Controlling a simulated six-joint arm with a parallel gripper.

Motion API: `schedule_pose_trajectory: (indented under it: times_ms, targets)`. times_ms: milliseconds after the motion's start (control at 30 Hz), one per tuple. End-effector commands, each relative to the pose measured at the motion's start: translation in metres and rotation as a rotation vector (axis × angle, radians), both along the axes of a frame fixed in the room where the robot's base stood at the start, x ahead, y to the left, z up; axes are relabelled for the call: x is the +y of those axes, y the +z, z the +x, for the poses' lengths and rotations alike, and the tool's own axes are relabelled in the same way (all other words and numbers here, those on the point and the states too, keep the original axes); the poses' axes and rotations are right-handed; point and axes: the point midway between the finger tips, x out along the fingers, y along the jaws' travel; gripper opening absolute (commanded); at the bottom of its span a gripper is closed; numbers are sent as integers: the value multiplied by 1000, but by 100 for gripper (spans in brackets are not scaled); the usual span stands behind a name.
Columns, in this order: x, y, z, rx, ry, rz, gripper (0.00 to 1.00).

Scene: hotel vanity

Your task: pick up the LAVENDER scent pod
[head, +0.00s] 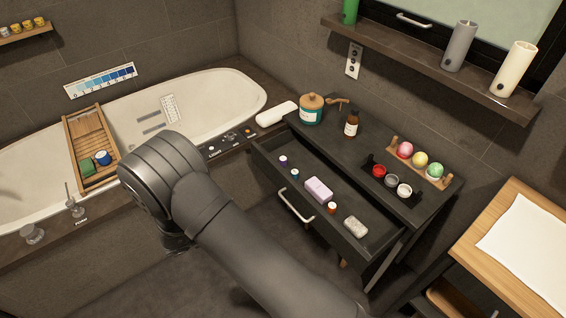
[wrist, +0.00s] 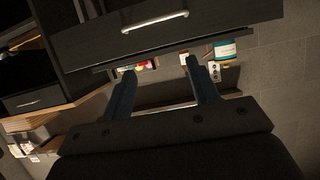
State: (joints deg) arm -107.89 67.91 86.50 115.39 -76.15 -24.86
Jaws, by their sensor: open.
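The open drawer (head: 276,178) of the dark vanity holds several small items in the head view. A small purple-capped pod (head: 283,160) stands near its back left; it fits lavender by colour, but no label is readable. A teal pod (head: 295,174) stands close in front of it, and an orange-red pod (head: 332,208) stands further right. My gripper (wrist: 162,66) is open and empty in the wrist view, facing the drawer front and its handle (wrist: 155,22). No pod shows between its fingers. In the head view my arm hides the gripper.
A pink-lilac block (head: 318,189) and a speckled grey block (head: 355,226) also lie in the drawer. The pulled-out drawer's front and handle (head: 296,206) are edges near my arm. A teal jar (head: 311,110), brown bottle (head: 352,124) and coloured balls (head: 420,160) stand on the vanity top.

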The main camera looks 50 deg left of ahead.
Motion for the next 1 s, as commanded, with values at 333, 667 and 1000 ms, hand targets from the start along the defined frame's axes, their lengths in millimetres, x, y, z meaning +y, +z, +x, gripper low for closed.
schedule_pose_trajectory:
  times_ms: [333,667,1000]
  targets:
    - [154,-13,30,246,393,155,54]
    - [288,17,63,413,959,145,54]
    - [308,42,137,493,1435,-181,54]
